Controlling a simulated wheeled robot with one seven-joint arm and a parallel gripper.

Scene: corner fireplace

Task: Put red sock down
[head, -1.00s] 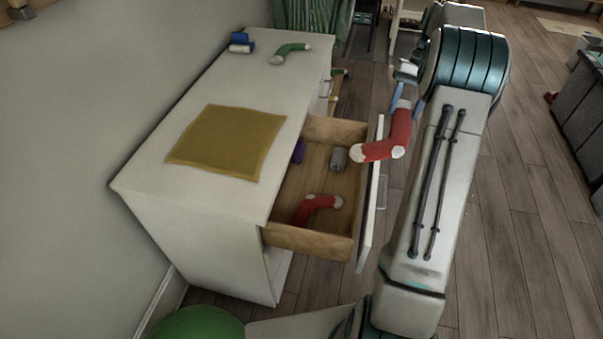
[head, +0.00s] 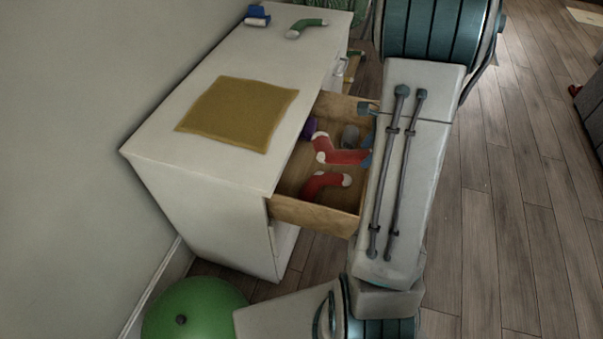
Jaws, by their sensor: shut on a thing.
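A red sock (head: 345,157) with white toe and heel is over the open wooden drawer (head: 308,214). My gripper (head: 368,148) is shut on its right end; my arm hides most of the gripper. I cannot tell whether the held sock touches the drawer floor. A second red sock (head: 322,183) lies in the front part of the drawer. A purple item (head: 309,128) and a grey rolled item (head: 350,136) are also in the drawer, behind the held sock.
The white dresser top (head: 225,168) bears a mustard cloth (head: 240,112), a green sock (head: 306,27) and a blue and white roll (head: 257,15). A green ball (head: 195,310) is on the floor beside the dresser. Wooden floor is open to the right.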

